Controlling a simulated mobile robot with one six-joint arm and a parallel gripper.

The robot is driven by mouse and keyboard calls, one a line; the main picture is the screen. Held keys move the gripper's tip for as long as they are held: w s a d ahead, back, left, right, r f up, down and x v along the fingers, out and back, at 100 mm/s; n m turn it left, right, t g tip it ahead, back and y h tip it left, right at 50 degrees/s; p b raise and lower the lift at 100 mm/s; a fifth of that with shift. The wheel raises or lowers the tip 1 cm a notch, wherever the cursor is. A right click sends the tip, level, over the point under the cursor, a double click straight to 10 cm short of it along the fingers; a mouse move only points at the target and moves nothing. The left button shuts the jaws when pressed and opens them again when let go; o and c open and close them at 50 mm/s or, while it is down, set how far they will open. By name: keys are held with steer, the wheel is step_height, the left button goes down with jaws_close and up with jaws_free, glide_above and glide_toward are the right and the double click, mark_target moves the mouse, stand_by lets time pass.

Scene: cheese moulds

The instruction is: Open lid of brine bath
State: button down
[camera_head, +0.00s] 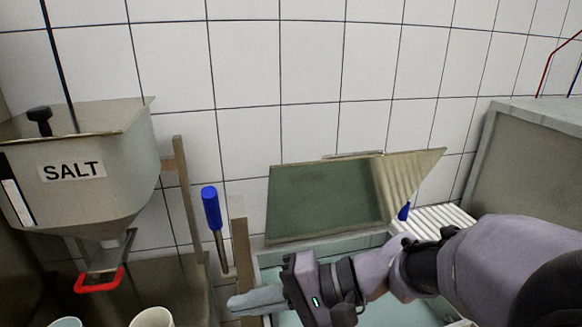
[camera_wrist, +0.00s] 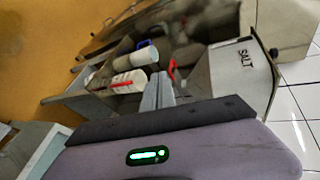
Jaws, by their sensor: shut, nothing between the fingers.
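The brine bath (camera_head: 258,262) is a pale basin with greenish liquid, at the bottom middle of the head view, partly hidden by my arm. Its metal lid (camera_head: 325,200) stands raised and tilted at the back of the bath, near the tiled wall, with its shiny face toward me. A thin handle strip (camera_head: 355,155) shows along its top edge. My gripper (camera_head: 232,303) is shut and empty, low over the left front side of the bath and apart from the lid. Its closed fingers also show in the wrist view (camera_wrist: 157,88). The lid is not seen there.
A steel hopper marked SALT (camera_head: 85,165) with a red handle (camera_head: 99,281) stands at left. A blue-handled tool (camera_head: 211,208) is beside wooden uprights (camera_head: 242,240). White cups (camera_head: 152,317) stand below the hopper. A grey metal box (camera_head: 530,160) is at right.

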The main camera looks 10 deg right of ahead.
steer(key=w+d+r+m+t+y, duration=0.25)
steer(key=w+d+t, duration=0.2)
steer(key=w, duration=0.35)
steer(key=m+t+h+p, duration=0.2)
steer(key=m+t+h, duration=0.9)
steer(key=t+h, duration=0.4)
glide_toward(363, 162)
steer(key=shift+n, duration=0.25)
steer(key=p+x, duration=0.2)
steer(key=x, duration=0.4)
steer(key=shift+w+r+p, duration=0.1)
steer(key=shift+p, duration=0.25)
steer(key=shift+w+r, duration=0.1)
steer(key=shift+w, duration=0.15)
